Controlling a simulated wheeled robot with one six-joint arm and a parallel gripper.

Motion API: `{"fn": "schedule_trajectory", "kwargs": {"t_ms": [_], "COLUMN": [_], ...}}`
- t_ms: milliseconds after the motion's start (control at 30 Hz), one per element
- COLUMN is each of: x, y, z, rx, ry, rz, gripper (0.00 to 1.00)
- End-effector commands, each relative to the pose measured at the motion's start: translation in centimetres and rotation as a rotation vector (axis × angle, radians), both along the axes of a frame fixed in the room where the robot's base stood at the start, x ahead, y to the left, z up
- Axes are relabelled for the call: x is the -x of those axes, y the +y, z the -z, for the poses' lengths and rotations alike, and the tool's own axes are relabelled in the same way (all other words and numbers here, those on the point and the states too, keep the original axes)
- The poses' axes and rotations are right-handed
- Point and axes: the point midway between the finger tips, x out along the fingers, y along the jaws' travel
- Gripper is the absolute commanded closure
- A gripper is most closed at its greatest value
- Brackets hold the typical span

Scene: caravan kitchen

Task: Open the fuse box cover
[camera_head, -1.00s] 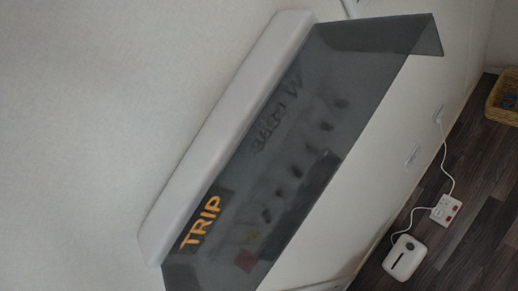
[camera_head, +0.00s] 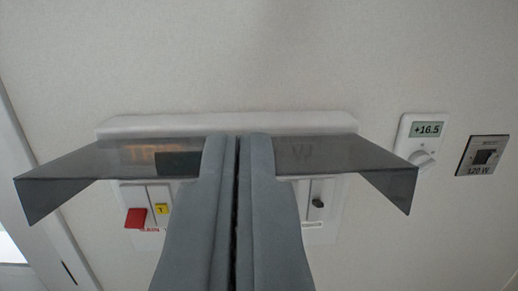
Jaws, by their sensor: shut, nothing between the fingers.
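The fuse box (camera_head: 226,122) is a white box on the wall in the middle of the view. Its smoky see-through cover (camera_head: 345,152) stands out from the wall towards me, hinged along its top, with bent-down corners at left and right. Below it show a red switch (camera_head: 136,217), a yellow button (camera_head: 161,208) and a black toggle (camera_head: 318,203). An orange display text shows dimly through the cover. My gripper (camera_head: 238,140) is shut and empty, in front of the middle of the cover and box. It hides the middle switches; I cannot tell whether it touches the cover.
A white thermostat (camera_head: 423,143) reading +16.5 is on the wall to the right, with a dark switch panel (camera_head: 482,155) marked 120 W beyond it. A pale frame edge (camera_head: 40,200) runs down the left. The wall above is bare.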

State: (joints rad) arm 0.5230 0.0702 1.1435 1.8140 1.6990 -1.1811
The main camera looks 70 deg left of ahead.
Motion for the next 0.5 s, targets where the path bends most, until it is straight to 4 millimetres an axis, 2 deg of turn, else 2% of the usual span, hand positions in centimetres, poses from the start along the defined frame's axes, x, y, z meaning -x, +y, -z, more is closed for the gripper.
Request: {"fn": "schedule_trajectory", "kwargs": {"t_ms": [500], "x": [-2.2], "y": [7.2], "z": [-1.3], "rx": [0.002], "ry": [0.002], "rz": [-0.004], "gripper": [1.00]}}
